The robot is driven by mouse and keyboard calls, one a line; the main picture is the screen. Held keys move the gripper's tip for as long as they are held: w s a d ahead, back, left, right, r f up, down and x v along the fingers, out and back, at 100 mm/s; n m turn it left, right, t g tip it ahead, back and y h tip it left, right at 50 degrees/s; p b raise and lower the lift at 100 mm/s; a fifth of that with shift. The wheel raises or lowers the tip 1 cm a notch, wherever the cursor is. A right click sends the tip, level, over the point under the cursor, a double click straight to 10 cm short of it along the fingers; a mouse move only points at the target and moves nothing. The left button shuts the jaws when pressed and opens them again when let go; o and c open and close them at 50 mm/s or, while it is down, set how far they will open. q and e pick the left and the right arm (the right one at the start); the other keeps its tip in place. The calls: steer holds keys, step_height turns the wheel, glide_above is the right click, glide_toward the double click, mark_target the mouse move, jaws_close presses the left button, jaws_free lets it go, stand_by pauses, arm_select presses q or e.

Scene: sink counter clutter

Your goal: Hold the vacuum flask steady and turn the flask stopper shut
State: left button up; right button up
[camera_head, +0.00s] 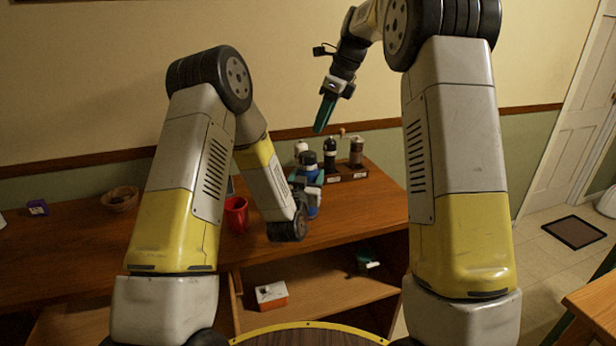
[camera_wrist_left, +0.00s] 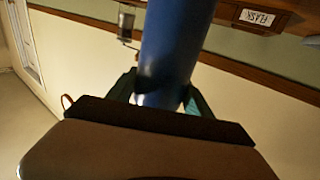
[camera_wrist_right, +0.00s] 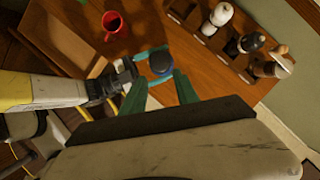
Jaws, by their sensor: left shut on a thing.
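The blue vacuum flask (camera_head: 314,197) stands upright on the wooden counter, and its blue body fills the middle of the left wrist view (camera_wrist_left: 178,45). My left gripper (camera_head: 303,181) is shut around the flask's body, its teal fingers on either side. The dark flask stopper (camera_head: 309,158) sits on top of the flask; the right wrist view shows it from above (camera_wrist_right: 161,64). Whether it is fully tightened cannot be told. My right gripper (camera_head: 322,122) points down above the flask, clear of the stopper. Its green fingers (camera_wrist_right: 159,82) are apart and empty.
A wooden rack (camera_head: 352,174) with several bottles and grinders stands right behind the flask. An orange-and-white box (camera_head: 271,295) lies on the shelf below.

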mark_target(308, 153)
arm_select(q)
jaws_close()
arm_select(e)
steer(key=shift+o, duration=0.2)
steer(key=o, duration=0.4)
steer(key=shift+o, duration=1.1)
steer(key=shift+a+n, duration=0.1)
steer(key=shift+n, duration=0.3)
steer(key=w+a+r+n+g+h, duration=0.1)
steer(key=a+n+h, duration=0.1)
steer(key=n, duration=1.1)
steer(key=a+r+n+h, duration=0.2)
steer(key=n, duration=1.2)
step_height(308, 153, down, 12)
steer(key=shift+w+d+f, duration=0.1)
steer(key=shift+w+d, duration=0.05)
steer(key=shift+c, duration=0.3)
steer(key=c, duration=1.3)
